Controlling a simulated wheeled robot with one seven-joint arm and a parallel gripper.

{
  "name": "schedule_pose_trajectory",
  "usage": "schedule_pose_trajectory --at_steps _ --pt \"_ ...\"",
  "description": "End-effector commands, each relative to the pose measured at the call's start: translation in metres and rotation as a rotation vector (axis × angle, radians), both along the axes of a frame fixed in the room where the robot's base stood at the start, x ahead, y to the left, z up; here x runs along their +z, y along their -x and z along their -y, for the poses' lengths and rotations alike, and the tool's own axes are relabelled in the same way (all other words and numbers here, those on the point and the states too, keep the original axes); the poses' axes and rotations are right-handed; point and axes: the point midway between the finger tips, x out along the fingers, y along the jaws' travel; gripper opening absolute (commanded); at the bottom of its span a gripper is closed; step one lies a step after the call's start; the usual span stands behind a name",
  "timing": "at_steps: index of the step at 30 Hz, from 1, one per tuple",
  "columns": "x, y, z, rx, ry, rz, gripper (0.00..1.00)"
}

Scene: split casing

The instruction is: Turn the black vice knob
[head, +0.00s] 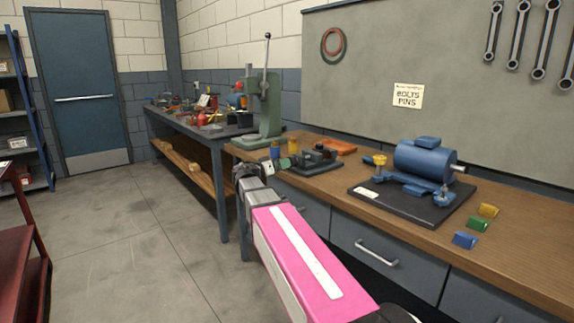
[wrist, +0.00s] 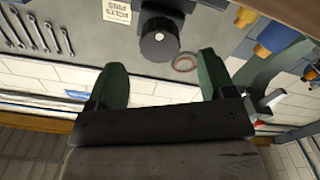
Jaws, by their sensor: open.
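The black vice knob (wrist: 159,46) shows in the wrist view as a dark round cylinder, just beyond the gap between my fingertips and roughly centred on it. My gripper (wrist: 160,65) is open, with one green finger on each side and nothing held between them. In the head view, the dark vice (head: 318,158) sits on the wooden bench. My gripper (head: 288,163) is at its left side, close to it. The knob cannot be made out clearly there.
The wooden bench (head: 520,262) also bears a blue motor (head: 422,160) on a black plate and several coloured blocks to the right. A green press (head: 262,110) stands behind left. Yellow and blue containers stand close behind my gripper. An orange item (head: 338,146) lies behind the vice.

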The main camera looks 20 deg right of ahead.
Motion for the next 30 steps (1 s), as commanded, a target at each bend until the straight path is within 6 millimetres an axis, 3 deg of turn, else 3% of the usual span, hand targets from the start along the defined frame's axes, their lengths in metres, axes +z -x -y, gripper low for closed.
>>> schedule_pose_trajectory --at_steps 6,12,30 --pt "0.0 0.015 -0.035 0.002 0.0 0.0 0.76" --pt "0.0 0.021 -0.05 0.001 0.0 0.0 0.76" --pt "0.0 0.021 -0.052 0.0 0.0 0.0 0.76"
